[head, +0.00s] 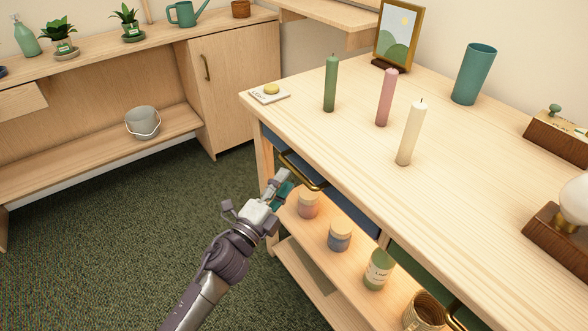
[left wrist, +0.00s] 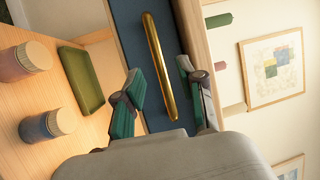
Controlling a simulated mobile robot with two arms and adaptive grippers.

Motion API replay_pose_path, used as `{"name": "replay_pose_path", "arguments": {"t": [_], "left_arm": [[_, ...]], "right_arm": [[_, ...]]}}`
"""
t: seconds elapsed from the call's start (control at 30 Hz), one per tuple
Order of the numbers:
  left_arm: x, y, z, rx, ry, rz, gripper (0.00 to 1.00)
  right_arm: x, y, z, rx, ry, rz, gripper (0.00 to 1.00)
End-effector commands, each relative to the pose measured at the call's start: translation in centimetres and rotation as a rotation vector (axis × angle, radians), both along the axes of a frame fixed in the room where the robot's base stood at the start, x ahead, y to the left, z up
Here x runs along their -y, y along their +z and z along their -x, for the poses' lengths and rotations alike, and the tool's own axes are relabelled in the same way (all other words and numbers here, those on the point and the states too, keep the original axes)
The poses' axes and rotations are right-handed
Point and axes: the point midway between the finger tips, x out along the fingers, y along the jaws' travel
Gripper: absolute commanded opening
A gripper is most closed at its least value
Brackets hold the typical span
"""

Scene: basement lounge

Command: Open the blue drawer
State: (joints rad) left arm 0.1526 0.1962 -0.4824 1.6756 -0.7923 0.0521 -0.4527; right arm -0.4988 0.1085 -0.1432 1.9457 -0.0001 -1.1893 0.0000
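The blue drawer (head: 355,212) sits under the near edge of the wooden table and looks closed. Its long brass handle (head: 303,170) runs along the front. My left gripper (head: 284,183) is just in front of the handle, at table-drawer height. In the left wrist view the blue drawer front (left wrist: 133,28) fills the middle and the brass handle (left wrist: 158,65) crosses it. The two green-padded fingers of my left gripper (left wrist: 162,82) are apart, one on each side of the handle's lower part. Contact with the handle cannot be told. My right gripper is out of view.
Candles (head: 386,97) and a teal vase (head: 474,74) stand on the tabletop (head: 455,150). Jars (head: 340,236) and a wicker basket (head: 424,314) stand on the shelf below. A green drawer (head: 420,270) is beside the blue one. Carpet (head: 130,230) to the left is clear.

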Motion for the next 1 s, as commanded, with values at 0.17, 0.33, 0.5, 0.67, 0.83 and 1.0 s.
{"name": "replay_pose_path", "arguments": {"t": [0.17,0.33,0.5,0.67,0.83,1.0], "left_arm": [[1.6,0.5,-2.7,0.001,0.0,0.001,0.39],[2.4,0.7,-4.0,-0.002,0.001,0.001,0.39],[2.6,0.8,-4.3,-0.002,0.001,0.0,0.39],[2.6,0.8,-4.3,-0.002,0.001,0.001,0.39],[2.6,0.8,-4.3,-0.002,0.001,0.001,0.14],[2.6,0.8,-4.3,-0.002,0.001,0.001,0.0]], "right_arm": [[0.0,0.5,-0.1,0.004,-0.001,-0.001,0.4],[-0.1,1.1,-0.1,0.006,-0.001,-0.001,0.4],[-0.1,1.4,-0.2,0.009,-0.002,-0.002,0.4],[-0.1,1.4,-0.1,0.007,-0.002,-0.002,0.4],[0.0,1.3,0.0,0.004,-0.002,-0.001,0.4],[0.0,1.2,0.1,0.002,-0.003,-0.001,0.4]]}}
